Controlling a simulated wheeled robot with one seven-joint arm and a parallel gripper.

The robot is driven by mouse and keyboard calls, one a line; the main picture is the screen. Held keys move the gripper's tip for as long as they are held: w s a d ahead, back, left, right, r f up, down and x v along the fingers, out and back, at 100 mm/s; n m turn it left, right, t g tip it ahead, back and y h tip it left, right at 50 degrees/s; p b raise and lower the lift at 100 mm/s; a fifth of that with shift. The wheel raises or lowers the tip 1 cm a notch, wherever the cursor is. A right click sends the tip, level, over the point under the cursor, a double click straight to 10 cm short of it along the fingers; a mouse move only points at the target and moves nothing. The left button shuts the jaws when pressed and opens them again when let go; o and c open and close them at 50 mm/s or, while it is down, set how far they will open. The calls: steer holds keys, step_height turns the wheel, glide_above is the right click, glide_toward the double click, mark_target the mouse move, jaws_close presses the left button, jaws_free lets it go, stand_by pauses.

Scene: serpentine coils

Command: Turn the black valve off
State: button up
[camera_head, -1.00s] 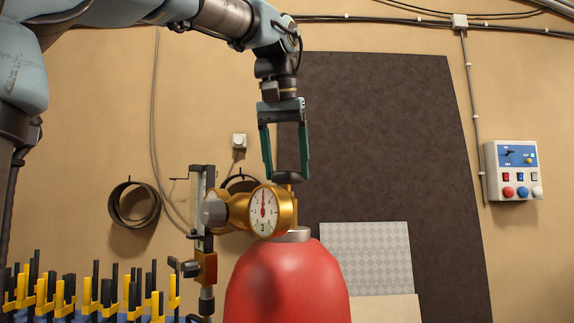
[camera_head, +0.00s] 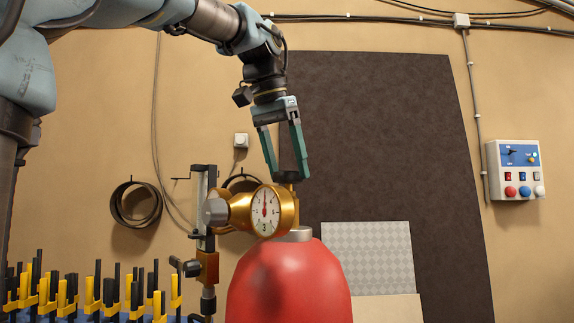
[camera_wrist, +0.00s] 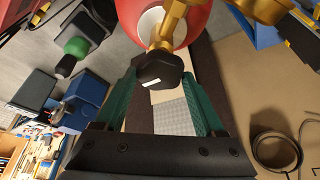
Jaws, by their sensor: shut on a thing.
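The black valve (camera_head: 288,177) is a dark knob on top of the brass fitting of a red cylinder (camera_head: 287,287). In the wrist view the black valve (camera_wrist: 160,68) has a faceted rim and a white mark on its face. My gripper (camera_head: 289,174) comes from above, tilted, with one green finger on each side of the knob. In the wrist view the gripper (camera_wrist: 160,77) has its fingertips at the knob's two sides, shut on it. A brass regulator with a round gauge (camera_head: 265,212) sits just below. The knob's far side is hidden.
A control box (camera_head: 515,169) with coloured buttons is on the right wall. A dark panel (camera_head: 390,140) leans behind the cylinder. Yellow and black clamps (camera_head: 80,295) stand at lower left. A dark ring (camera_head: 135,204) hangs on the wall. The space right of the cylinder is open.

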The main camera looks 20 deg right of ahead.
steer(key=o, duration=1.3)
steer(key=shift+o, duration=0.2)
steer(key=v, duration=1.1)
steer(key=shift+d+f, duration=0.1)
